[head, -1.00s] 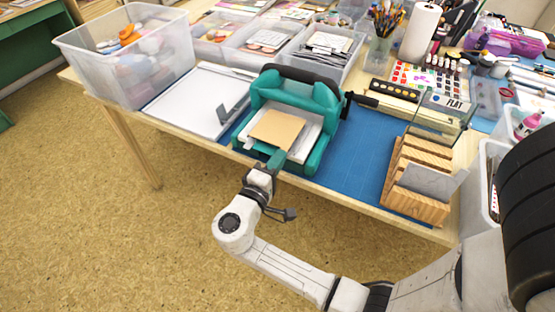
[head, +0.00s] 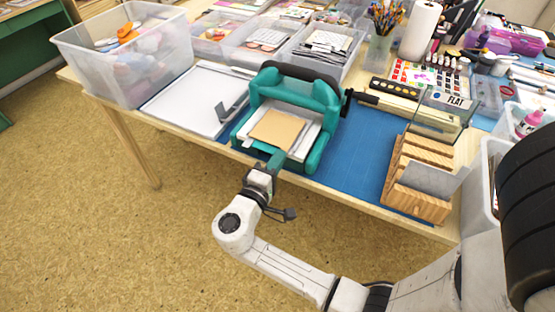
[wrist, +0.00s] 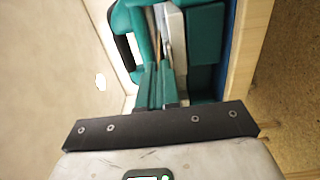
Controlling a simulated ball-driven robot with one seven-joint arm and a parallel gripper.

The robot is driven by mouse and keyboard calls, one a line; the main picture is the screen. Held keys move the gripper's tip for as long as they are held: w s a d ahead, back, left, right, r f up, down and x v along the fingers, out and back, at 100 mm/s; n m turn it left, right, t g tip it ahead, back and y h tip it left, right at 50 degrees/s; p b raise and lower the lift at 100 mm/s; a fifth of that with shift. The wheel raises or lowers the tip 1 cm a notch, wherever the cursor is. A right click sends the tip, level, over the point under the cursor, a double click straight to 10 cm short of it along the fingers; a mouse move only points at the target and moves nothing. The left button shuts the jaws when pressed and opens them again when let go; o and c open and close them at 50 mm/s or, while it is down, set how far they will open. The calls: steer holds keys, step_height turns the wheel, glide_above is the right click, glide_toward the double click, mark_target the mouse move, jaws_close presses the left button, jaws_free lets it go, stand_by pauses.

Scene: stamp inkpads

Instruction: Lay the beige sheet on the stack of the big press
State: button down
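The big press (head: 318,150) is a teal frame with a black bar across its top, at the table's front edge. A pale stack (head: 312,134) lies in it. The beige sheet (head: 277,128) is over the stack, nearly flat. My gripper (head: 277,160) is at the sheet's front edge, its teal fingers (wrist: 161,85) close together on it. In the wrist view the sheet (wrist: 157,42) shows edge-on as a thin brown line running to the fingertips, beside the pale stack (wrist: 176,45). A small gap seems to part them; I cannot tell whether they touch elsewhere.
A white board (head: 190,97) lies left of the press, with a clear bin (head: 125,70) beyond it. A wooden rack (head: 415,200) with a grey plate stands right. The blue mat (head: 360,150) between press and rack is mostly clear. Clear tubs (head: 325,50) stand behind.

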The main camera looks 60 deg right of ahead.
steer(key=shift+f, duration=0.3)
steer(key=c, duration=1.8)
jaws_free()
steer(key=o, duration=0.5)
steer(key=shift+a, duration=0.1)
steer(key=shift+a, duration=2.4)
steer(key=a, duration=0.3)
steer(key=a+b, duration=0.1)
steer(key=a, duration=0.7)
steer(key=shift+s, duration=0.25)
